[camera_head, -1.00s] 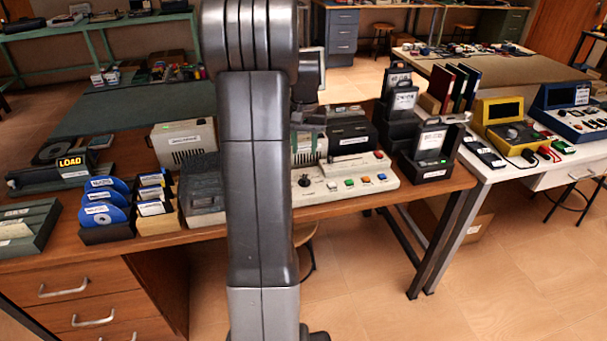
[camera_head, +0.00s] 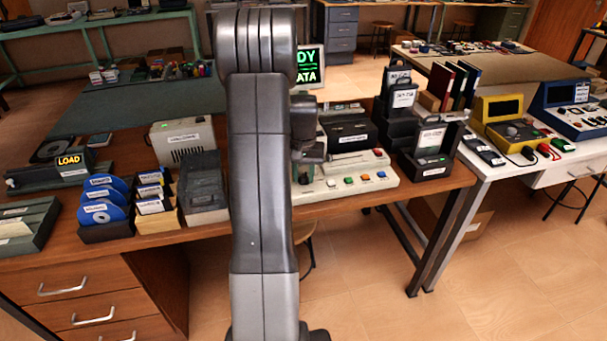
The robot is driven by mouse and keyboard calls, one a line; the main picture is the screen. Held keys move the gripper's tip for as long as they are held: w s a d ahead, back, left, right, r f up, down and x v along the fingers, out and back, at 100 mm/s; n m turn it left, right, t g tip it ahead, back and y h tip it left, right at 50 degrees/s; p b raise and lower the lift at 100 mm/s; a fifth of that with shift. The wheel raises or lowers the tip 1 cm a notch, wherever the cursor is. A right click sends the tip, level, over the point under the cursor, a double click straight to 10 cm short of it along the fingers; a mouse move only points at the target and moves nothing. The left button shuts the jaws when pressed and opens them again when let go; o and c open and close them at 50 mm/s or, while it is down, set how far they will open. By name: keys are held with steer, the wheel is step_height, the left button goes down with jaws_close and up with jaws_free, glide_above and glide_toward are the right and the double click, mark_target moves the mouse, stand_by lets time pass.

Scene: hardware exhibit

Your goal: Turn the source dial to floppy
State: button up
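The cream console (camera_head: 388,183) stands at the front edge of the wooden desk, right of my arm. It has a row of coloured buttons (camera_head: 365,180), and my arm hides its left part. My gripper (camera_head: 304,172) points down over that left part, where the dial's dark knob was visible earlier. The knob is now hidden or blends with the dark gripper tip, so its setting cannot be read. I cannot tell whether the gripper touches it, nor whether the fingers are open or shut.
A screen (camera_head: 310,66) with partly hidden green text stands behind my arm. Black drive units (camera_head: 432,150) stand close right of the console. Blue discs (camera_head: 103,213) and a dark grey box (camera_head: 204,185) stand left of my arm.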

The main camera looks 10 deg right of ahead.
jaws_close()
steer(key=shift+n, duration=0.4)
steer(key=n, duration=0.2)
steer(key=shift+d+n, duration=0.2)
steer(key=shift+n, duration=0.2)
steer(key=n, duration=0.4)
steer(key=shift+d+n, duration=0.25)
steer(key=shift+n, duration=0.05)
steer(key=n, duration=0.3)
steer(key=shift+w+d+n, duration=0.15)
steer(key=shift+n, duration=0.15)
steer(key=shift+w+d+n+p, duration=0.15)
steer(key=shift+n+p, duration=0.15)
steer(key=shift+n, duration=1.6)
